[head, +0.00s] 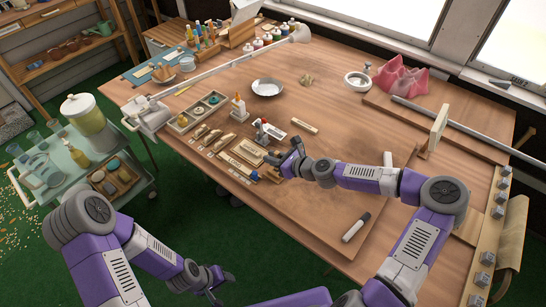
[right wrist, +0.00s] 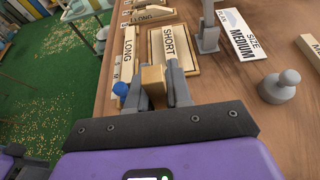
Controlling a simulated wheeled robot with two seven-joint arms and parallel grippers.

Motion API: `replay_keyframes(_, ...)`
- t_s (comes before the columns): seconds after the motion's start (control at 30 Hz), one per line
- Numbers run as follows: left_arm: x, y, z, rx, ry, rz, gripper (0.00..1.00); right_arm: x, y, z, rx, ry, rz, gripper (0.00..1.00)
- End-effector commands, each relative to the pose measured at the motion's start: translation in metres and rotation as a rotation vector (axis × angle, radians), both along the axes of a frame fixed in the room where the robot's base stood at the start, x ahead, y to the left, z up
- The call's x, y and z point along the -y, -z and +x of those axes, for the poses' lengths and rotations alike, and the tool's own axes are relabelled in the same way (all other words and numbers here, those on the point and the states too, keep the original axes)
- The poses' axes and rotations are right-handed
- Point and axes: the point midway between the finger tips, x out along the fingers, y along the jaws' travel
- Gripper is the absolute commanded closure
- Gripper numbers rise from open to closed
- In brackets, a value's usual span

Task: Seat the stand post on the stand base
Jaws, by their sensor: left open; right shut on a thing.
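My right gripper (head: 274,168) is shut on a light wooden block-like piece, low over the table near its front edge. In the right wrist view the piece (right wrist: 153,78) shows between the two grey fingers; its lower part is hidden. I cannot tell whether it is the stand post. A flat wooden tray marked SHORT (right wrist: 172,50) lies just beyond the fingers. A blue knob (right wrist: 120,88) is beside the left finger. No part is clearly recognisable as the stand base. My left gripper (head: 217,284) is open and empty, low in front of the table, over the green floor.
A grey round-topped piece (right wrist: 282,86) is to the right. The board's right part is mostly clear.

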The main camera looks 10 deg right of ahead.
Motion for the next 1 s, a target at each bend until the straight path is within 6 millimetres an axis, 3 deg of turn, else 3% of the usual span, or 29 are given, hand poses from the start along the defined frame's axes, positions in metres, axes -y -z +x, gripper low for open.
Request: replay_keyframes(1.0,0.0,0.008,0.0,0.0,0.0,0.0,0.49,0.0,0.012,0.0,0.0,0.0,0.0,1.0)
